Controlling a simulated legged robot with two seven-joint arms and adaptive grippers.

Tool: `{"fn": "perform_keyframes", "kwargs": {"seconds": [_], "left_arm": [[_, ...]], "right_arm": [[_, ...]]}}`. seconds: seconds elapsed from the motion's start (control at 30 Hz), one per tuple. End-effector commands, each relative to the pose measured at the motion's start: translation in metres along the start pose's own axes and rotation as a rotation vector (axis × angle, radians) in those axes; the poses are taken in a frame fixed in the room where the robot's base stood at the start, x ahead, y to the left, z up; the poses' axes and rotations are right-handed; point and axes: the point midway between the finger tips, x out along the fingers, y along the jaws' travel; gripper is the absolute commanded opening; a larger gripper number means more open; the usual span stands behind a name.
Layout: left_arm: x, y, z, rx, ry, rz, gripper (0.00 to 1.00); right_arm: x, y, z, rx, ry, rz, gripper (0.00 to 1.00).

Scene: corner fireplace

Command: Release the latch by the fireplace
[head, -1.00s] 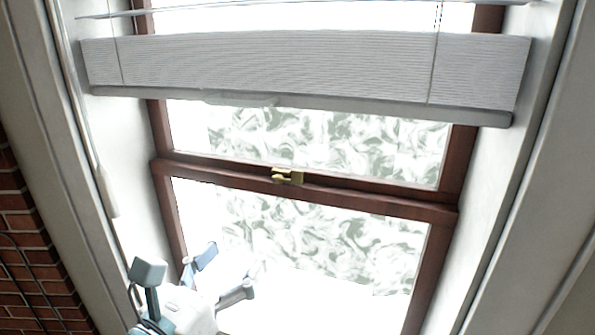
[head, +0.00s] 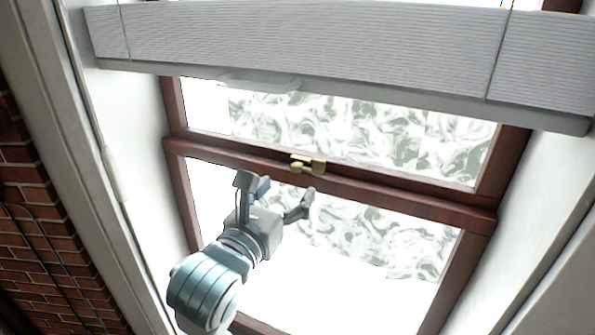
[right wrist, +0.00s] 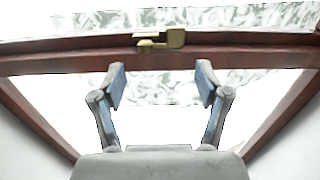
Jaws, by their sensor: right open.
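The brass latch (head: 308,164) sits on the dark red-brown middle rail of the sash window (head: 400,199). It also shows near the top middle of the right wrist view (right wrist: 159,40). My right gripper (head: 284,192) is open and empty, in front of the lower pane, a little below and left of the latch in the head view. In the right wrist view its two fingers (right wrist: 162,84) stand apart, with the latch beyond and above the tips. No contact with the latch shows. My left gripper is not in view.
A grey pleated blind (head: 320,50) hangs across the upper window above the latch. White window reveals stand on both sides, with a brick wall (head: 50,250) at the far left. A cord with a pull (head: 108,170) hangs along the left reveal.

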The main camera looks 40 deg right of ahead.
Motion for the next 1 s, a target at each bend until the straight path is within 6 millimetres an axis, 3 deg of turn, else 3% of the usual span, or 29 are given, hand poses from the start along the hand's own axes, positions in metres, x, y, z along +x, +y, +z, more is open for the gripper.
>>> {"fn": "perform_keyframes", "kwargs": {"seconds": [0.1, 0.23, 0.47, 0.7, 1.0], "left_arm": [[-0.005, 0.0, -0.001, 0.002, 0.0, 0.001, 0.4], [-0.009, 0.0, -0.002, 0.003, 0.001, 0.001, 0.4], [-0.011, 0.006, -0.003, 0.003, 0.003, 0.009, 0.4], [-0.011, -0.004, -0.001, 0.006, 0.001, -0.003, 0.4], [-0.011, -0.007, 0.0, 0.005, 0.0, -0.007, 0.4]], "right_arm": [[0.031, -0.004, 0.0, 0.004, 0.005, -0.003, 0.75], [0.049, -0.003, 0.001, 0.002, 0.003, -0.003, 0.75], [0.056, 0.003, 0.002, -0.003, -0.004, -0.002, 0.75], [0.059, 0.002, 0.001, -0.001, -0.003, -0.002, 0.75], [0.065, -0.002, 0.0, 0.001, 0.001, -0.003, 0.07]]}}
